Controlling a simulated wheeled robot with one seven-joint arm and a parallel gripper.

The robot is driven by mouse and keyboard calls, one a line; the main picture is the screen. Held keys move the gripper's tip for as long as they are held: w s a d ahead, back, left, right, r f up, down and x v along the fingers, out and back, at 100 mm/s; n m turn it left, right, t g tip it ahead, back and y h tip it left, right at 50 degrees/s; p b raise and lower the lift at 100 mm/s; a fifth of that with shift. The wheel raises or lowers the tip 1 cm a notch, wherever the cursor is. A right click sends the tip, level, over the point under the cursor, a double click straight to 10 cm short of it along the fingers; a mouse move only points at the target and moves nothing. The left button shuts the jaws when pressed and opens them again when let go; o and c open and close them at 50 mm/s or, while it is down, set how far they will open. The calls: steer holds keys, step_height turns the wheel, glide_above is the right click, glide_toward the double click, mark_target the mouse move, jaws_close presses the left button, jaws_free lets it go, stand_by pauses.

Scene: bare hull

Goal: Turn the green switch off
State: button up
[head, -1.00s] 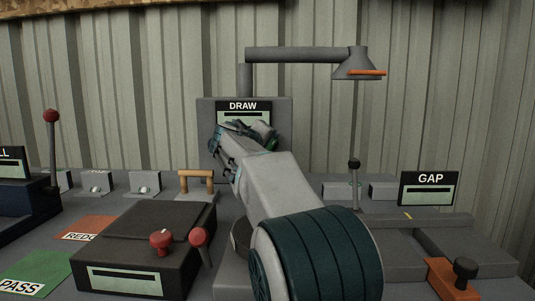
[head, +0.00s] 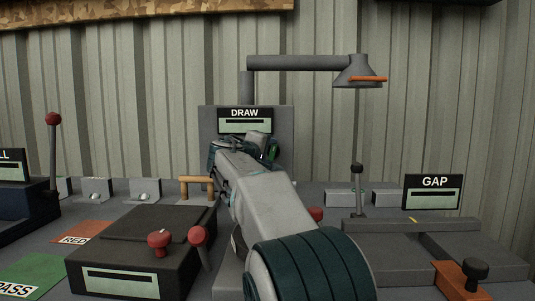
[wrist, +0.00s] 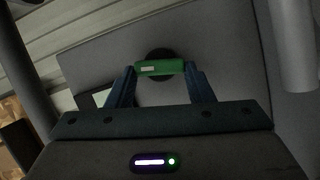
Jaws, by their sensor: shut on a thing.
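The green switch (wrist: 160,68) is a rounded green bar with a pale patch, set in front of a dark round mount on the grey panel. In the wrist view my gripper (wrist: 161,71) has one blue finger at each end of the bar and is shut on it. In the head view my gripper (head: 262,147) is at the grey upright panel (head: 285,125), below the DRAW sign (head: 244,113). Only a bit of green (head: 273,152) shows there beside the fingers. My arm hides much of the panel's lower part.
A grey overhead pipe with a lamp-like head (head: 357,72) reaches right from above the panel. A dark box with red knobs (head: 140,255) stands at left front. A wooden handle (head: 196,184), a black-knobbed lever (head: 358,190) and the GAP sign (head: 432,191) are nearby.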

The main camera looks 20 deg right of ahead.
steer(key=o, duration=1)
steer(key=shift+a, duration=0.1)
steer(key=p+v, duration=0.1)
steer(key=v, duration=1.2)
steer(key=shift+s+a, duration=0.15)
steer(key=shift+s, duration=0.15)
